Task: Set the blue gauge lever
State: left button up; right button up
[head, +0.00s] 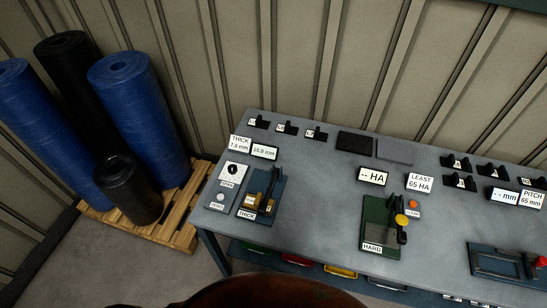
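The blue gauge (278,186) is a small blue plate labelled THICK near the left end of the grey workbench (330,195). A dark upright lever (271,184) stands on it, with tan or brass parts beside it. The lever's exact setting is too small to tell. Behind the gauge stand a sign reading THICK 7.0 mm (240,144) and a second number display (265,152) that is hard to read. Neither of my grippers is in view.
A grey panel with a dial (233,170) sits left of the gauge. A green HARD tester (374,213) with a yellow knob stands to the right, with bare bench between. A blue frame (480,263) lies far right. Blue and black rolls stand on a pallet (178,222) at left.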

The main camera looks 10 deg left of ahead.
aim_at(262, 206)
jog(key=u, duration=2)
jog(key=k, duration=1)
jog(key=z, duration=0.9)
jog(key=i, duration=0.5)
jog(key=z, duration=0.05)
